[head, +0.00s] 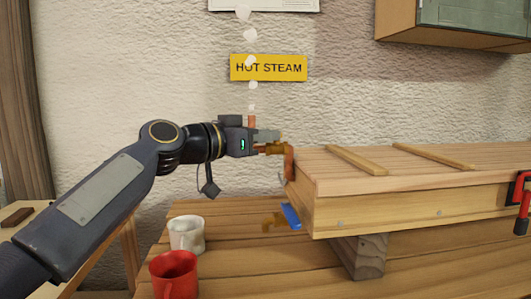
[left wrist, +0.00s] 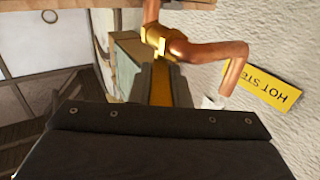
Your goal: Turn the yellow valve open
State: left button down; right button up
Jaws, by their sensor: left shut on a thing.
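The yellow valve is mostly hidden by my gripper in the head view, where a bit of brass (head: 274,149) shows at the copper pipe (head: 289,160). In the left wrist view the brass valve body (left wrist: 155,40) sits on the copper pipe (left wrist: 225,55), with a yellow lever (left wrist: 181,92) running down between my fingers. My left gripper (head: 268,138) is shut on this yellow lever, beside the left end of the wooden steam box (head: 400,200). My right gripper is not in view.
White puffs (head: 250,62) rise from the open pipe end (head: 252,121) before the "HOT STEAM" sign (head: 290,68). A blue handle (head: 291,216) on a brass fitting is below. A white mug (head: 187,234) and a red mug (head: 174,275) stand on the bench. A red clamp (head: 522,195) is at right.

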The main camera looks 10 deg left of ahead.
pick_arm(q)
jog(key=shift+w+a+f+m+g+h, duration=0.25)
jog(key=shift+w+a+m+g+h, duration=0.05)
jog(key=shift+a+h, duration=0.1)
jog(key=shift+w+a+r+m+g+h, duration=0.1)
jog(key=shift+r+m+g+h, duration=0.05)
jog(key=shift+m+g+h, duration=0.35)
jog(key=shift+w+r+m+g+h, duration=0.1)
jog(key=shift+m+g+h, duration=0.3)
jog(key=shift+g+h, duration=0.1)
jog(key=m+g+p, duration=0.1)
jog(key=g+h+p, duration=0.1)
jog(key=m+g+h+p, duration=0.1)
jog(key=shift+w+a+r+m+p, duration=0.1)
jog(key=shift+w+a+m+p, duration=0.05)
jog(key=shift+w+m+p, duration=0.2)
jog(key=shift+m+g+h+p, duration=0.65)
jog(key=shift+g+p, duration=0.3)
jog(key=shift+g, duration=0.25)
jog(key=shift+f, duration=0.2)
jog(key=c, duration=1.4)
grip_release()
jog(key=shift+s+r, duration=0.1)
jog(key=shift+o, duration=0.2)
jog(key=shift+a, duration=0.1)
